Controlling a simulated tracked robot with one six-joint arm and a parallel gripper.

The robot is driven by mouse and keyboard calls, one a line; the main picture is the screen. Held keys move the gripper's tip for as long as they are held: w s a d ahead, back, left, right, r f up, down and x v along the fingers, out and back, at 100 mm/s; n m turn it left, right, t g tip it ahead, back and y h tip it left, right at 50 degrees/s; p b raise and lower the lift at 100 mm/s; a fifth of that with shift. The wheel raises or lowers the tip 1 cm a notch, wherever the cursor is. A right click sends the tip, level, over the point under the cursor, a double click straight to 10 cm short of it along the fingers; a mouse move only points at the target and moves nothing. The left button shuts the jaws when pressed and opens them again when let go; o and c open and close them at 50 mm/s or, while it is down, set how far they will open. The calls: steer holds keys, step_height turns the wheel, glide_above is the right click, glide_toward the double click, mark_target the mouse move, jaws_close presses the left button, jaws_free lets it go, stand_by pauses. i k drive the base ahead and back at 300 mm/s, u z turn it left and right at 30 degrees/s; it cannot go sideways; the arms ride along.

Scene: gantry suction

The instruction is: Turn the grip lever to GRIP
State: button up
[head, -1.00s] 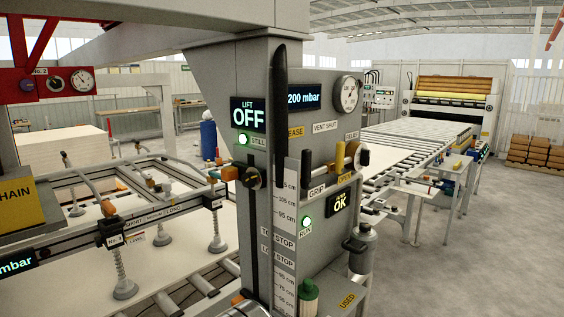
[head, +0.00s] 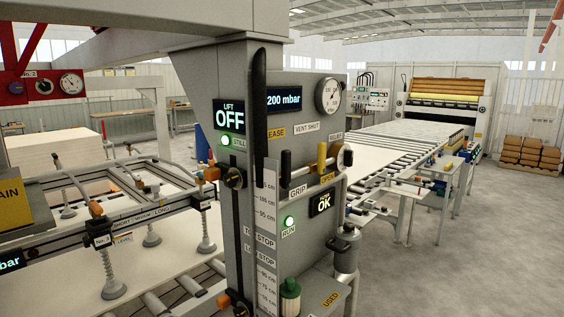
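The control panel (head: 300,225) stands in the middle of the head view on a grey column. A short upright black handle (head: 286,166) stands just above the GRIP label (head: 298,191); it looks like the grip lever. The other label (head: 275,134), partly hidden and ending in "EASE", is above and left of it. A long black upright bar (head: 258,118) stands in front of the panel and covers part of that label. A yellow handle (head: 322,158) stands to the right, near a VENT SHUT label (head: 307,127). My gripper is not in view.
A display (head: 284,98) reads 200 mbar, and the lift display (head: 229,117) reads OFF. A suction frame (head: 150,215) with several cups is on the left. A roller conveyor (head: 400,150) runs behind the panel. The floor at right (head: 480,270) is clear.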

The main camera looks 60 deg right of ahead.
mark_target(286, 154)
steer(key=u, duration=0.05)
steer(key=k, duration=1.2)
steer(key=z, duration=0.4)
steer(key=i, duration=1)
